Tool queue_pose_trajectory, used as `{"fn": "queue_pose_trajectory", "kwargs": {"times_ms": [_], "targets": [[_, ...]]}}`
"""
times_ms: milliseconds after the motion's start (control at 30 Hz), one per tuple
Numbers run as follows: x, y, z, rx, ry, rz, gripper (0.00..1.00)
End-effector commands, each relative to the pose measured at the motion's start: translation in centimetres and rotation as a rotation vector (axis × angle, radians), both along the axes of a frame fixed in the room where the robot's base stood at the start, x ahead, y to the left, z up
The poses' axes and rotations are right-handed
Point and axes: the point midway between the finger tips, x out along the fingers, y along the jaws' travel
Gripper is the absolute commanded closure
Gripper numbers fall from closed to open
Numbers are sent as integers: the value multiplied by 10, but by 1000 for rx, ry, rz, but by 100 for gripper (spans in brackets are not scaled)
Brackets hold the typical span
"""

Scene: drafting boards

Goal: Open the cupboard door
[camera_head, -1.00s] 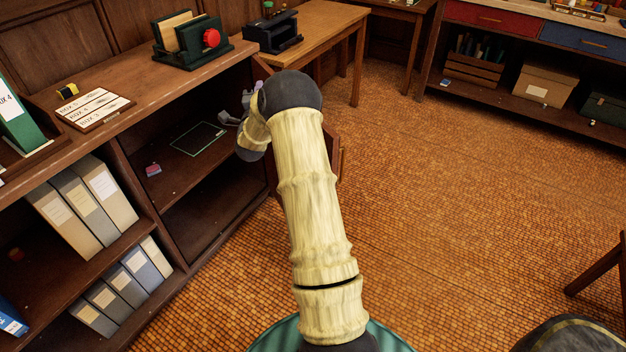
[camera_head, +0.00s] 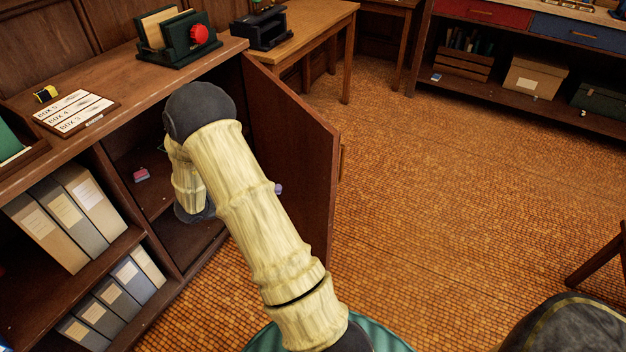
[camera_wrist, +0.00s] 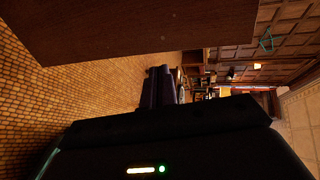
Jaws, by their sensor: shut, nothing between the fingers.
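The cupboard door (camera_head: 292,150) stands swung well out from the cupboard (camera_head: 120,160), with its inner face showing. Its handle (camera_head: 342,162) shows at the free edge, on the outer side. In the wrist view the door (camera_wrist: 140,28) is a brown panel across the top. My gripper (camera_wrist: 158,88) is shut and empty in the wrist view, below and apart from the panel there. In the head view my arm hides most of the gripper; a small purple tip (camera_head: 278,189) shows beside the arm, in front of the door's inner face. Whether it touches the door I cannot tell.
Binders (camera_head: 75,205) fill the left shelves. A small pink item (camera_head: 141,174) lies inside the cupboard. A wooden table (camera_head: 310,35) is behind the door. The tiled floor (camera_head: 450,180) to the right is open.

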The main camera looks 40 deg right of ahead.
Motion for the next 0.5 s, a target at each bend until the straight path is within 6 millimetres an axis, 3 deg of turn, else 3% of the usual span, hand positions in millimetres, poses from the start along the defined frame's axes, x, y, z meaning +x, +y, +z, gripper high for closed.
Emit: {"fn": "queue_pose_trajectory", "kwargs": {"times_ms": [333, 500], "targets": [[-3, 3, -1, 2, 2, -10, 100], [-4, -6, -4, 1, 2, -11, 100]]}}
